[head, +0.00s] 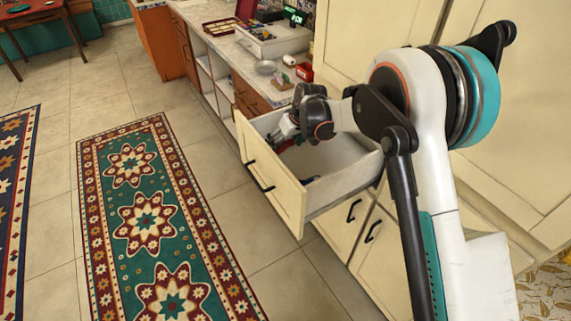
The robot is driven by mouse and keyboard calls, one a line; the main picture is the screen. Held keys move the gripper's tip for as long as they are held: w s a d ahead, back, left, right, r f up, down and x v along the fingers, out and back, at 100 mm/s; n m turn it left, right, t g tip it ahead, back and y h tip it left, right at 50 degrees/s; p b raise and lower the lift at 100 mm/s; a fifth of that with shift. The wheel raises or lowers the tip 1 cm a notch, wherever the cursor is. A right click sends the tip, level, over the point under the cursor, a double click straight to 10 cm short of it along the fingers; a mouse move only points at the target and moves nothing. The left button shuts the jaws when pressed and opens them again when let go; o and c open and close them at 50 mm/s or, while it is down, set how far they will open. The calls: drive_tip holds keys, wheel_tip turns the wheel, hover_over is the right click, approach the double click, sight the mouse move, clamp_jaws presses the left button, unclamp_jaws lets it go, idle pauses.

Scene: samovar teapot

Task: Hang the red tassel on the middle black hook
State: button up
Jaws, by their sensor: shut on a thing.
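My gripper (287,132) reaches over the open cream drawer (345,180), with its fingers low at the drawer's far left part. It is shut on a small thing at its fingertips. A bit of red shows there, which may be the red tassel, but it is too small and too covered by the gripper to be sure. I cannot make out any black hook, nor the middle one, in this view.
The drawer's front (272,187) has a black handle, and a small dark item lies inside. Closed cabinets with black handles (353,211) are below. The counter (215,35) behind holds a metal bowl (265,67) and a white tray (275,40). A patterned runner (150,235) covers the floor left.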

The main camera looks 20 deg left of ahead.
wheel_tip(320, 180, down, 9)
drive_tip(key=b, duration=0.2)
drive_tip(key=shift+r+b, duration=0.1)
drive_tip(key=shift+b, duration=0.2)
drive_tip(key=shift+c, duration=0.3)
drive_tip(key=o, duration=1.1)
drive_tip(key=shift+r, duration=0.1)
drive_tip(key=shift+f, duration=0.2)
drive_tip(key=p+v, duration=0.1)
drive_tip(key=v, duration=0.3)
drive_tip(key=p+v, duration=0.2)
drive_tip(key=v, duration=0.3)
drive_tip(key=p+v, duration=0.2)
drive_tip(key=v, duration=0.3)
drive_tip(key=shift+w+a+r, duration=0.15)
drive_tip(key=shift+w+a, duration=0.15)
